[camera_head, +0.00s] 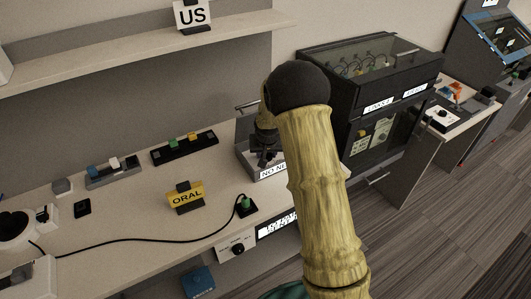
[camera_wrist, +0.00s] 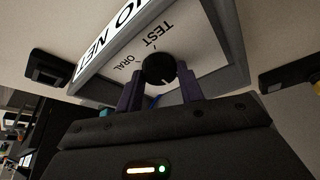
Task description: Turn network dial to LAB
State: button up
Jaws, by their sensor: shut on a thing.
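The network dial (camera_wrist: 158,68) is a round black knob on a pale panel (camera_wrist: 205,45) in the wrist view. The panel reads TEST above the knob and ORAL to its left; a LAB label does not show. A small pale mark shows on the knob's lower side, towards my gripper. My gripper (camera_wrist: 160,80) has its two dark fingers on either side of the knob, shut on it. In the head view, my gripper (camera_head: 264,150) is at a grey box (camera_head: 245,160) with a NO NET sign (camera_head: 272,172), and my arm partly covers it; the dial is hidden there.
A yellow ORAL sign (camera_head: 186,197) and a small green-topped plug (camera_head: 246,204) with a black cable stand left of my arm. A dark glass-fronted cabinet (camera_head: 370,130) stands close on the right.

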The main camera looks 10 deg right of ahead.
jog(key=shift+n, duration=0.5)
jog(key=o, duration=1)
jog(key=shift+c, duration=0.2)
jog(key=shift+r, duration=0.1)
jog(key=d+v, duration=0.1)
jog(key=v, duration=1.6)
jog(key=shift+s+a, duration=0.15)
jog(key=shift+a, duration=0.1)
jog(key=shift+r, duration=0.15)
